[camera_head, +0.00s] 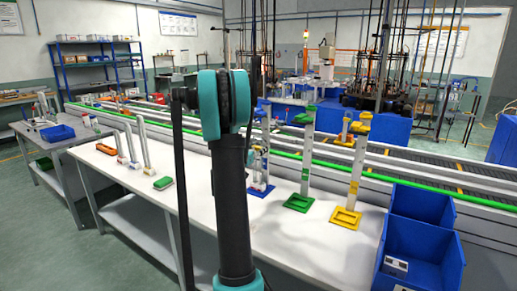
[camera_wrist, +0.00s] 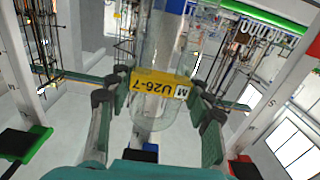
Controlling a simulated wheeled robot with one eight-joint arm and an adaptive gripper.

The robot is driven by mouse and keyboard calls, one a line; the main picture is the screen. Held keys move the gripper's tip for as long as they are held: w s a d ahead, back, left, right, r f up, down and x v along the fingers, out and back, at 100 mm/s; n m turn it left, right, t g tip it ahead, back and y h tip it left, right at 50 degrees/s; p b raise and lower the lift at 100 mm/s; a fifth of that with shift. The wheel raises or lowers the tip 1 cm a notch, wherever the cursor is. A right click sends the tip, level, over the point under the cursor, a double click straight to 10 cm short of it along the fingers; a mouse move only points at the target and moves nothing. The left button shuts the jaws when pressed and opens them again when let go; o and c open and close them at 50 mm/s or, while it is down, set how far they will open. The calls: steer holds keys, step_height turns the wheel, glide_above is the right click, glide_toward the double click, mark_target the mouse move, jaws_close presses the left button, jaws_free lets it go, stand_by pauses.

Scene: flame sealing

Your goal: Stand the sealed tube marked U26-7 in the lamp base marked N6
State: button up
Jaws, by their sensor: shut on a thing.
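In the wrist view my gripper (camera_wrist: 160,88) is shut on a clear glass tube (camera_wrist: 155,112), with a finger on each side. The tube has a yellow label (camera_wrist: 160,85) reading U26-7, upside down in this view. Lamp stands with a blue base (camera_head: 262,190), a green base (camera_head: 299,203) and a yellow base (camera_head: 346,218) stand on the white table. I cannot read N6 on any of them.
Blue bins (camera_head: 418,250) are at the right end. A green-edged conveyor (camera_head: 330,167) runs behind.

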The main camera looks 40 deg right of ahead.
steer(key=o, duration=1.3)
steer(key=shift+c, duration=0.2)
steer(key=v, duration=1.2)
steer(key=shift+s+f, duration=0.1)
